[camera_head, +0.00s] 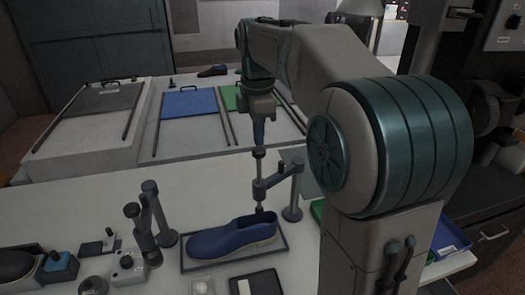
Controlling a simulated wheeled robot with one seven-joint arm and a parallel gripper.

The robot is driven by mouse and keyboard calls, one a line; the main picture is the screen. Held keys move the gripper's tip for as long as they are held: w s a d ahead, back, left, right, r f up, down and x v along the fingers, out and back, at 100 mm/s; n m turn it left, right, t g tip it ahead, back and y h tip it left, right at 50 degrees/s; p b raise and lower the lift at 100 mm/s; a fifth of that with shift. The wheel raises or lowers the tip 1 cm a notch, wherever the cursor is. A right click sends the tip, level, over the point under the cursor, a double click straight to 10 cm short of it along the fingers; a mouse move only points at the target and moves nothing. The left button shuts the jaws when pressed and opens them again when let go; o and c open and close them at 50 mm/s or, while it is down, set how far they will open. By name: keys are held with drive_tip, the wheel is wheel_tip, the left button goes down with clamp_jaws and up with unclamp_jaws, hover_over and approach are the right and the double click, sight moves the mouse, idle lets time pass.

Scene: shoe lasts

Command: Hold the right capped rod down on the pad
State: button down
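The right capped rod (258,168) stands upright with a dark cap (258,152) on top. It passes through the arm of a grey post stand (293,190). A small dark piece at its lower end is by the heel opening of a blue shoe (232,239). The shoe lies in a shallow dark tray (190,266). I cannot make out a separate pad, or whether the rod's foot touches anything. My gripper (258,142) points straight down just above the cap. Its narrow fingers look together with nothing between them. I cannot tell whether they touch the cap.
A second post stand (153,208) with a capped rod (132,220) is at left. A blue-topped block (60,262), small control boxes and a black tablet (259,284) are on the bench. Behind are blue and green panels.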

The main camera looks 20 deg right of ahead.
drive_tip(key=shift+f+b, duration=2.9)
drive_tip(key=shift+f, duration=1.8)
drive_tip(key=shift+r, duration=0.1)
wheel_tip(320, 180, up, 10)
drive_tip(key=p, duration=0.9)
drive_tip(key=shift+s, duration=0.1)
drive_tip(key=s+f+m+t, duration=0.1)
drive_tip(key=s+f+m, duration=0.2)
drive_tip(key=s+m, duration=0.3)
drive_tip(key=s+f+m+t, duration=0.1)
drive_tip(key=s+f+m, duration=0.2)
drive_tip(key=s+m, duration=0.3)
drive_tip(key=s+d+f+m+t, duration=0.1)
drive_tip(key=s+f+m, duration=0.3)
drive_tip(key=s+m, duration=0.2)
drive_tip(key=shift+s+t+b, duration=0.4)
drive_tip(key=shift+s+b, duration=0.05)
drive_tip(key=shift+s, duration=0.65)
